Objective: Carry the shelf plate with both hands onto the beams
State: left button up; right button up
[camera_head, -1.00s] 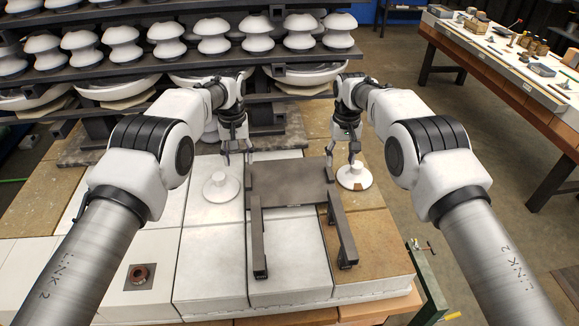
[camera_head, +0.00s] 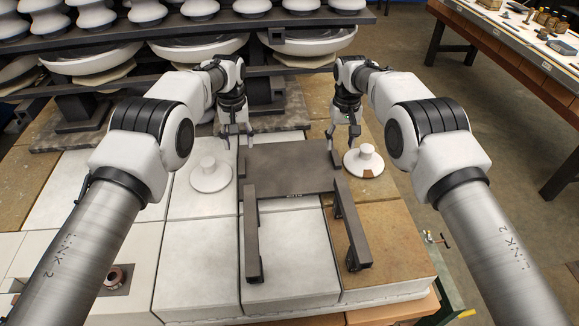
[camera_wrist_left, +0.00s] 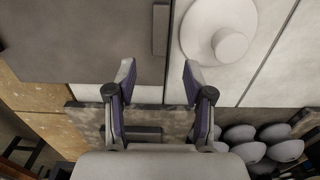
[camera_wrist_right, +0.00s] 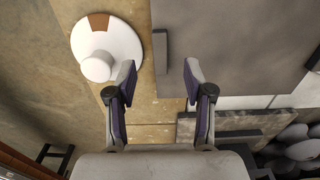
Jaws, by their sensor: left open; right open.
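The shelf plate (camera_head: 290,168) is a flat dark grey sheet lying on the pale tiled surface, with a short upright handle on its left edge (camera_head: 242,160) and one on its right edge (camera_head: 335,155). The two dark beams (camera_head: 252,235) (camera_head: 352,228) run from near the plate's front edge toward me. My left gripper (camera_head: 238,140) is open above the plate's left edge; in the left wrist view the left handle (camera_wrist_left: 160,30) lies beyond its fingertips. My right gripper (camera_head: 343,138) is open by the right edge; the right handle (camera_wrist_right: 161,52) lies beyond its fingertips. Neither touches the plate visibly.
A white disc with a knob (camera_head: 210,175) stands left of the plate, and a similar one (camera_head: 364,160) stands close on the right. A rack (camera_head: 190,55) of insulators rises behind. A workbench (camera_head: 520,50) stands at the far right.

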aim_at(242, 161)
pick_arm(q)
notch_tip(242, 161, down, 8)
jog(key=shift+w+r, duration=0.1)
jog(key=shift+r, duration=0.15)
pick_arm(e)
notch_tip(242, 161, down, 8)
jog(key=shift+w+r, duration=0.1)
jog(key=shift+r, duration=0.15)
pick_arm(q)
grip_shut()
pick_arm(e)
grip_shut()
